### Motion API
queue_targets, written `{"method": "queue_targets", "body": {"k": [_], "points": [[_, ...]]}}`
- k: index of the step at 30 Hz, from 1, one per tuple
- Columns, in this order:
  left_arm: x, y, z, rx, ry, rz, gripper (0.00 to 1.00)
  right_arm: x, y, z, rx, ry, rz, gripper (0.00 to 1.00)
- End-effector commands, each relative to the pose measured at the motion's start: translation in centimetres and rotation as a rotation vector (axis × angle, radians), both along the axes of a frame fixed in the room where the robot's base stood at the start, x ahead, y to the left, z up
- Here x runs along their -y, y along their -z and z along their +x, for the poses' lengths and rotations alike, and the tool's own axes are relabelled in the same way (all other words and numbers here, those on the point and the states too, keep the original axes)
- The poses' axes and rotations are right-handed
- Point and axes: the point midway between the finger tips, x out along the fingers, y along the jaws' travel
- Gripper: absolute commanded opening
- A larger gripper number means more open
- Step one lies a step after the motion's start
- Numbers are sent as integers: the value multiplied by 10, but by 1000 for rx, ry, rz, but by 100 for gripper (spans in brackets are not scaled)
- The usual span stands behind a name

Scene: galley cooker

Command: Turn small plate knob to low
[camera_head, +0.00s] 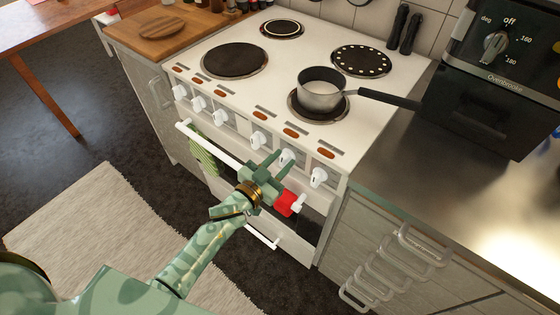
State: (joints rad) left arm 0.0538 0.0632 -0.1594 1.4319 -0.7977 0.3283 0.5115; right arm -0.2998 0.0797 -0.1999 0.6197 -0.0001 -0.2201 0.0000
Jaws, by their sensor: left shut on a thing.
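The cooker (270,88) has a row of white knobs along its front. My left gripper (279,161) is in front of the row, towards its right end, shut on a white knob (287,157), the second from the right. The fingers partly cover this knob, and its pointer setting is too small to read. The rightmost knob (318,177) and the knob to the left of the gripper (257,140) are clear of the fingers. The small plate (283,28) is at the back left of the hob. My right gripper is not in view.
A saucepan (320,97) stands on the front right plate, its dark handle pointing right. The white oven rail (215,146) runs below the knobs, with a green towel (203,155). A red object (287,203) is by my wrist. A black oven (490,100) stands right.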

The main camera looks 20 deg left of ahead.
Motion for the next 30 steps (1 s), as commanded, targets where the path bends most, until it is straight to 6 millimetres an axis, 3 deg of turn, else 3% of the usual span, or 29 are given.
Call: {"method": "queue_targets", "body": {"k": [18,30], "points": [[2,2,-1,164,0,456,8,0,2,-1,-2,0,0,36],[2,2,-1,210,0,585,8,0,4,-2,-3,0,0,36]]}}
